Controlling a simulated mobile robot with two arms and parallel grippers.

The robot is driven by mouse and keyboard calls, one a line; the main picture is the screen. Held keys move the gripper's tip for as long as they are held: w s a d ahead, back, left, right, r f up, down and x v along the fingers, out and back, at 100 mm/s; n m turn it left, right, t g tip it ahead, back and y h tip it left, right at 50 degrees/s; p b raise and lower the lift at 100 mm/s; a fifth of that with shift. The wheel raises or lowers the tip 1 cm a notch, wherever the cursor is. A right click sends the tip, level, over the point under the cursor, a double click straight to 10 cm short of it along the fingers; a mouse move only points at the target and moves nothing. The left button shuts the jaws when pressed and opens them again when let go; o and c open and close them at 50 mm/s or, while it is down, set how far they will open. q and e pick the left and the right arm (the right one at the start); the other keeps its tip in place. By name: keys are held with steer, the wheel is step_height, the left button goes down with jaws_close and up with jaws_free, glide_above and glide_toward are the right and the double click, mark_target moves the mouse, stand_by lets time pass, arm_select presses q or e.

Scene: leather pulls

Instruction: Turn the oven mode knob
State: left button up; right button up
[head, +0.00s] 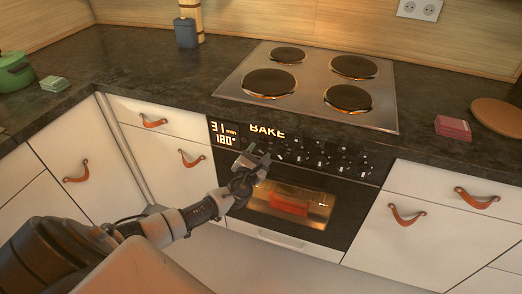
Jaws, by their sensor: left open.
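The oven (345,205) is built in under the counter, with a dark control panel and a lit glass window. Its display (224,133) reads "31 min" and "180°", and the word "BAKE" shows beside it. A row of dark knobs (320,160) with small light marks runs along the panel. My left gripper (257,157) is open in front of the panel, at the left end of the knob row. It hides part of that end, and I cannot tell whether it touches a knob. My right gripper is not in view.
A hob (310,83) with dark round plates is set in the counter above the oven. White drawers with leather pulls (406,215) flank the oven. A red item (290,202) is inside it. A red stack (453,128) and a round board (497,117) lie at right.

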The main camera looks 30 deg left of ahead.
mark_target(261, 147)
arm_select(q)
steer(key=shift+x, duration=1.2)
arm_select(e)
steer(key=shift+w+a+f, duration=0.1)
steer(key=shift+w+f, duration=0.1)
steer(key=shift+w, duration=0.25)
arm_select(q)
steer(key=c, duration=0.6)
